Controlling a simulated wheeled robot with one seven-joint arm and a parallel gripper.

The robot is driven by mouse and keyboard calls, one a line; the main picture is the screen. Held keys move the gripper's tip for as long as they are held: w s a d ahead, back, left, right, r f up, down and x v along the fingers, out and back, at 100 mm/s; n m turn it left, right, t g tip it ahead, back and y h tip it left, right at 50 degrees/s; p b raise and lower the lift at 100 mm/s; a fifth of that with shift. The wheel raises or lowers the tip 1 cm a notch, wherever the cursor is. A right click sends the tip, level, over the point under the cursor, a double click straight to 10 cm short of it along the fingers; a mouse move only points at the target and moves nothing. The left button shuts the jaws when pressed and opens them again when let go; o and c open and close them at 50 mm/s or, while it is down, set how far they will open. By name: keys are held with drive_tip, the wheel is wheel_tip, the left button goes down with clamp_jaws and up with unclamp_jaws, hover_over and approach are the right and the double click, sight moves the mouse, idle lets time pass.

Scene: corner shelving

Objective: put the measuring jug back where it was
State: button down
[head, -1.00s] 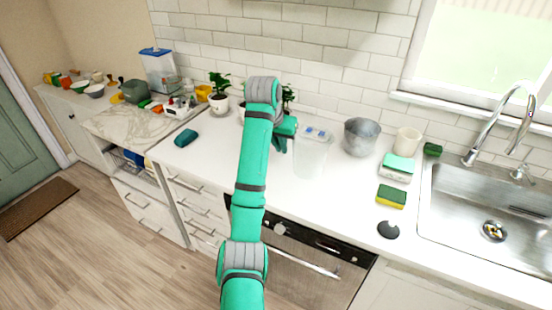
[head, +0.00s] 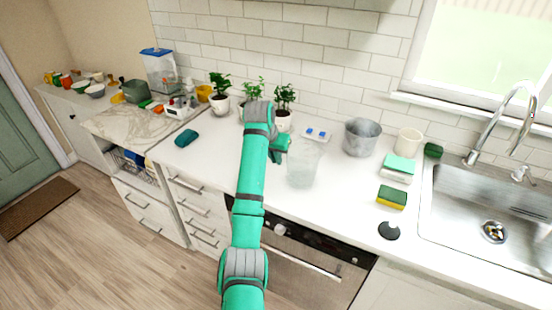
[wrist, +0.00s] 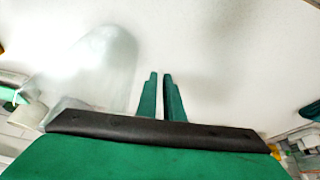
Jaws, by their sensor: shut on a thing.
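The measuring jug (head: 302,166) is clear and see-through. It is over the white counter, just right of my gripper (head: 281,146) in the head view. In the wrist view the jug (wrist: 98,72) shows as a pale, blurred shape left of the fingers. My gripper (wrist: 161,95) has its two green fingers close together, shut on the jug, probably at its handle; the grip itself is too unclear to see. I cannot tell whether the jug's base touches the counter.
A small white item with blue spots (head: 316,134) lies behind the jug. A metal pot (head: 361,137) and a cream cup (head: 408,141) stand to the right, near sponges (head: 391,197). Potted plants (head: 284,108) line the wall. The counter's front left is mostly clear.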

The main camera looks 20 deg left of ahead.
drive_tip(key=shift+f, duration=0.15)
drive_tip(key=c, duration=1.9)
unclamp_jaws()
drive_tip(key=v, duration=1.2)
